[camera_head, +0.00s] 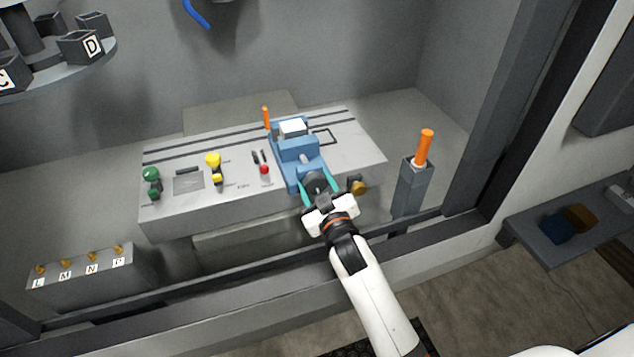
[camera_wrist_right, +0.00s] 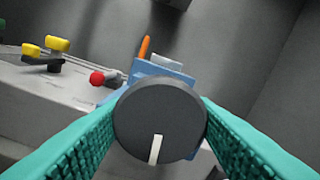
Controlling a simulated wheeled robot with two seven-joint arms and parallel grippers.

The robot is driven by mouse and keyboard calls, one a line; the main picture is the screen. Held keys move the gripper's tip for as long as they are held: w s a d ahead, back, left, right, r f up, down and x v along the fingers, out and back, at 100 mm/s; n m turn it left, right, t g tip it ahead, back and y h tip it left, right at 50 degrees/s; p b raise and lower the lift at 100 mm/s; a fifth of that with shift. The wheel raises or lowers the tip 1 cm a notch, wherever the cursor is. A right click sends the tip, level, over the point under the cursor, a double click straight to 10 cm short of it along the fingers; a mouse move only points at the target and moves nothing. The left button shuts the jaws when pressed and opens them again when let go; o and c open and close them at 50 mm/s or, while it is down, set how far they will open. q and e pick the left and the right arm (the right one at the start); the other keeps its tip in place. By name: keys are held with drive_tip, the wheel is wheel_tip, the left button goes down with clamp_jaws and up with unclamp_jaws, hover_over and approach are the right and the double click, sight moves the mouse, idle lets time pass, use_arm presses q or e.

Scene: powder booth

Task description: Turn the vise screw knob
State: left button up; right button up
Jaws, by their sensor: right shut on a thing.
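The blue vise (camera_head: 298,150) stands on the grey bench, with a white block (camera_head: 293,128) at its far end. Its dark round screw knob (camera_head: 315,183) faces me at the near end. In the right wrist view the knob (camera_wrist_right: 160,118) fills the middle, with a white mark pointing nearly straight down. My right gripper (camera_head: 319,188) is shut on the knob, its teal fingers on either side of it. The fingers also show in the right wrist view (camera_wrist_right: 158,125). My left gripper is not in view.
The grey bench (camera_head: 230,200) carries green knobs (camera_head: 151,180), a yellow knob (camera_head: 213,160) and a red knob (camera_head: 264,170) left of the vise. A brass knob (camera_head: 358,186) sits close right of my gripper. A grey post with an orange handle (camera_head: 425,146) stands right.

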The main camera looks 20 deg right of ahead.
drive_tip(key=n, duration=0.3)
drive_tip(key=shift+n, duration=0.4)
drive_tip(key=n, duration=0.3)
drive_tip(key=shift+n+p, duration=0.3)
drive_tip(key=shift+p, duration=0.1)
drive_tip(key=n, duration=0.6)
drive_tip(key=shift+n, duration=0.3)
drive_tip(key=o, duration=1)
